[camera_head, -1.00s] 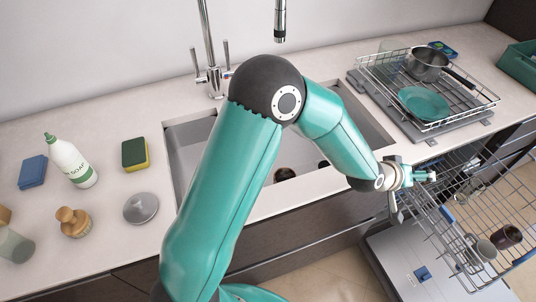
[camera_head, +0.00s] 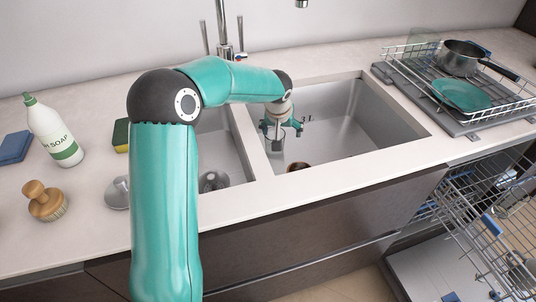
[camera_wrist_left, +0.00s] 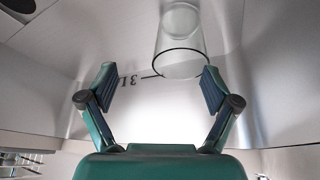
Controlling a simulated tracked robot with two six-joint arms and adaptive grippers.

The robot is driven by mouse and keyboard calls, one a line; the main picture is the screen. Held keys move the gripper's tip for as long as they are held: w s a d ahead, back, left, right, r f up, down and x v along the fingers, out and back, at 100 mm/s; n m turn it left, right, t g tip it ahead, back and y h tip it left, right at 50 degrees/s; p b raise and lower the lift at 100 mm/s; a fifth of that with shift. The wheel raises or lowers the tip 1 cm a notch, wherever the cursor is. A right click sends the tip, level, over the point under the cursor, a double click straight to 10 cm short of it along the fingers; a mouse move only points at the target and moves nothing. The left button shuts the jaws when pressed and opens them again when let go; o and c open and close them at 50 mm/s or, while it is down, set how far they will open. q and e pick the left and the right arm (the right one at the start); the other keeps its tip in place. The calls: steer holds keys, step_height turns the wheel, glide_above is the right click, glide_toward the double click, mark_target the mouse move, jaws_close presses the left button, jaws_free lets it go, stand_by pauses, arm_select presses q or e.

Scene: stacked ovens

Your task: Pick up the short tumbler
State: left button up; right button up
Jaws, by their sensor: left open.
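A clear glass tumbler (camera_wrist_left: 182,30) shows in the left wrist view, with its dark round rim toward the camera. I cannot tell whether it is the short one. In the head view I cannot make it out near the gripper. My left gripper (camera_head: 281,136) hangs over the right sink basin (camera_head: 345,125). In the left wrist view its two fingers (camera_wrist_left: 160,76) are spread and empty. The glass appears beyond the fingertips, nearer the right one, with no clear contact. My right gripper is not in view.
A dark round item (camera_head: 298,167) lies at the right basin's front edge. The soap bottle (camera_head: 54,132) and brush (camera_head: 45,202) stand on the left counter. A dish rack (camera_head: 392,62) holds a pot (camera_head: 457,57) and plate (camera_head: 462,95). The dishwasher rack (camera_head: 470,215) is pulled out.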

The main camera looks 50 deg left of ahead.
mark_target(274, 134)
arm_select(q)
steer(key=shift+s+a+f+g, duration=0.2)
steer(key=shift+s+a+f, duration=0.05)
steer(key=shift+a+f, duration=0.4)
steer(key=shift+s+a+f+g, duration=0.2)
steer(key=shift+s+a+f, duration=0.05)
steer(key=shift+a+f, duration=0.3)
steer(key=shift+x, duration=2.75)
steer(key=c, duration=1.4)
steer(key=shift+r, duration=0.15)
steer(key=shift+w+r, duration=0.1)
steer(key=shift+r, duration=0.3)
step_height(274, 134, up, 19)
steer(key=p, duration=0.2)
steer(key=shift+p, duration=0.3)
steer(key=shift+c, duration=0.2)
